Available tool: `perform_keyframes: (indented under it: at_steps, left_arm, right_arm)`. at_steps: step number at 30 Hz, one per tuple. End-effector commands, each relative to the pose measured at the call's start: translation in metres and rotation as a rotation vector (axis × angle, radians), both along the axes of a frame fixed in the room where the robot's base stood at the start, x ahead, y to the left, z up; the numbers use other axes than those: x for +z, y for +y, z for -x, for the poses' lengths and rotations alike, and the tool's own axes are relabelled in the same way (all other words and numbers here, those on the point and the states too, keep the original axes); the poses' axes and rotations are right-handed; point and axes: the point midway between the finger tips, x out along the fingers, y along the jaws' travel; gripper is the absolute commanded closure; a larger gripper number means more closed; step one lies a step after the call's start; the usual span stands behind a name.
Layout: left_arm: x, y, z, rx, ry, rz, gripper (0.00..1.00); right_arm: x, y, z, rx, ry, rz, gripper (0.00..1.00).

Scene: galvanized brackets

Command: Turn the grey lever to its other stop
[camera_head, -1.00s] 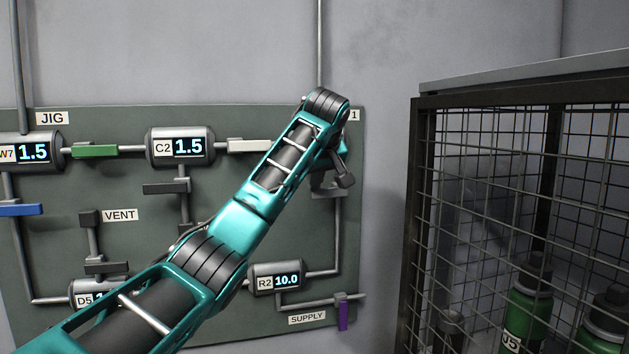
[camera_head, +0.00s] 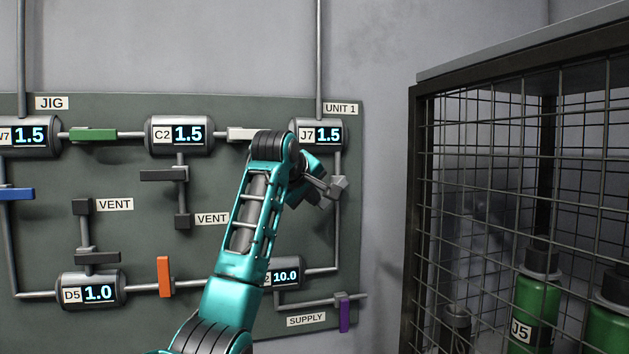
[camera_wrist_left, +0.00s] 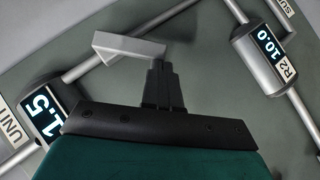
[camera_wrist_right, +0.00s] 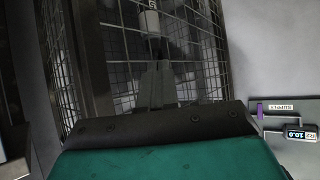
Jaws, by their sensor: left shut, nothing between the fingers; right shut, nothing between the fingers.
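The grey lever (camera_wrist_left: 130,48) shows in the left wrist view as a pale grey bar, lying across the pipe between the J7 and R2 gauges. My left gripper (camera_wrist_left: 158,70) is shut and empty, its fingertips close to the bar's right end; I cannot tell whether they touch it. In the head view my left gripper (camera_head: 328,190) is in front of that pipe, below J7, and the lever is hard to separate from the fingers. My right gripper (camera_wrist_right: 155,75) is shut and empty in the right wrist view, facing a wire cage; it is outside the head view.
The green panel (camera_head: 130,240) carries other levers: green (camera_head: 93,134), white (camera_head: 240,134), blue (camera_head: 15,194), orange (camera_head: 164,277), purple (camera_head: 344,312) and several dark ones. Right of it stands the wire cage (camera_head: 413,200) with green bottles (camera_head: 535,305). Bare wall separates panel and cage.

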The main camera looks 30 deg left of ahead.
Motion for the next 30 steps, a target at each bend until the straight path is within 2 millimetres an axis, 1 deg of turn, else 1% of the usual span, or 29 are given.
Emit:
perform_keyframes:
  at_steps: [1, 8, 16, 21, 24, 30]
  left_arm:
    - [-0.010, -0.002, -0.001, -0.002, -0.035, 0.034, 1.00]
    - [-0.024, -0.006, -0.006, -0.002, -0.201, 0.177, 1.00]
    - [-0.037, -0.014, -0.015, -0.001, -0.383, 0.333, 1.00]
    - [-0.041, -0.018, -0.020, 0.000, -0.478, 0.412, 1.00]
    - [-0.042, -0.020, -0.022, -0.001, -0.517, 0.442, 1.00]
    - [-0.046, -0.023, -0.026, -0.001, -0.511, 0.436, 1.00]
  right_arm:
    - [-0.003, 0.002, -0.003, 0.003, -0.008, -0.006, 1.00]
    - [-0.006, 0.006, -0.009, 0.013, -0.014, -0.010, 1.00]
    - [-0.003, 0.011, -0.013, 0.025, -0.021, -0.016, 1.00]
    - [0.002, 0.011, -0.013, 0.025, -0.024, -0.015, 1.00]
    - [0.005, 0.010, -0.014, 0.022, -0.028, -0.014, 1.00]
    - [0.004, 0.004, -0.012, 0.012, -0.026, -0.008, 1.00]
